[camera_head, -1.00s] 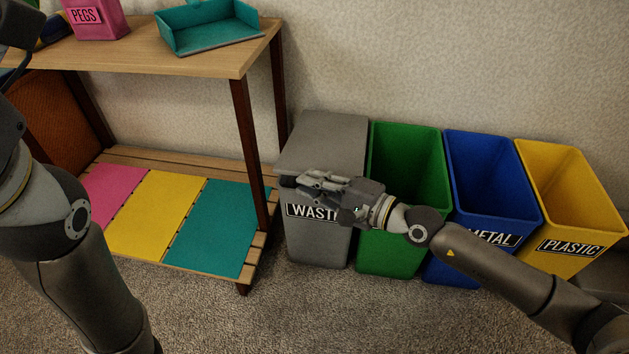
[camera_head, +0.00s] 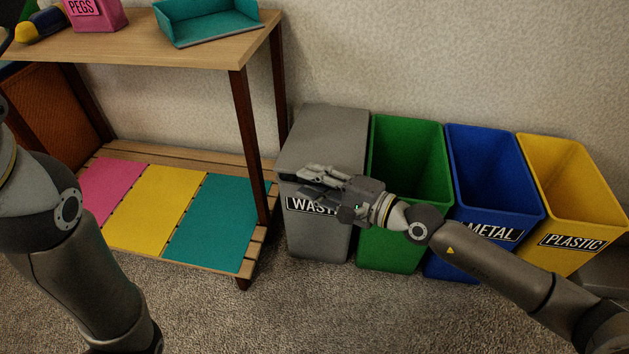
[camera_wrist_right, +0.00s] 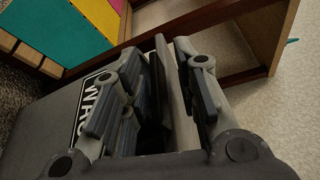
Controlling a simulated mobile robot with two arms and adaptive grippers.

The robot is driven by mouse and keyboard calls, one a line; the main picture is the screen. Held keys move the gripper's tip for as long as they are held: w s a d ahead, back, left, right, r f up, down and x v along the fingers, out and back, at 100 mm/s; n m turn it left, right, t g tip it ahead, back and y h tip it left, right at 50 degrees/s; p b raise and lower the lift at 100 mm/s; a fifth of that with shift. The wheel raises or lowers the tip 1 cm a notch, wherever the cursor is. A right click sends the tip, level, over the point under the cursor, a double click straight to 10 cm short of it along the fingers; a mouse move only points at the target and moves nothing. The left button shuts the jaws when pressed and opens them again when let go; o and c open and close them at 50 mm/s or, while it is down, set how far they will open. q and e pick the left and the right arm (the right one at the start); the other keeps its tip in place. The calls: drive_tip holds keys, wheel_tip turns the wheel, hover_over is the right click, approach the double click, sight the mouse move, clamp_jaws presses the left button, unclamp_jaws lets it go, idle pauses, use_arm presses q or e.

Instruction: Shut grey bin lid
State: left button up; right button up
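The grey bin (camera_head: 318,238) with a "WASTE" label stands at the left end of the bin row. Its flat grey lid (camera_head: 325,135) lies over the top and looks level, down or nearly down. My right gripper (camera_head: 312,180) is at the lid's front edge, above the label and partly covering it. In the right wrist view its fingers (camera_wrist_right: 160,90) are apart, with the grey lid edge and a dark gap between them. Whether they touch the lid is unclear. My left arm shows at the left edge; its gripper is out of view.
Open green (camera_head: 390,245), blue (camera_head: 503,190) and yellow (camera_head: 590,240) bins stand to the right, under my right arm. A wooden shelf (camera_head: 200,52) stands left, holding a teal tray (camera_head: 212,28) and a pink pegs box (camera_head: 98,18). Carpet in front is clear.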

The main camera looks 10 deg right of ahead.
drive_tip(key=v, duration=1.2)
idle(0.3)
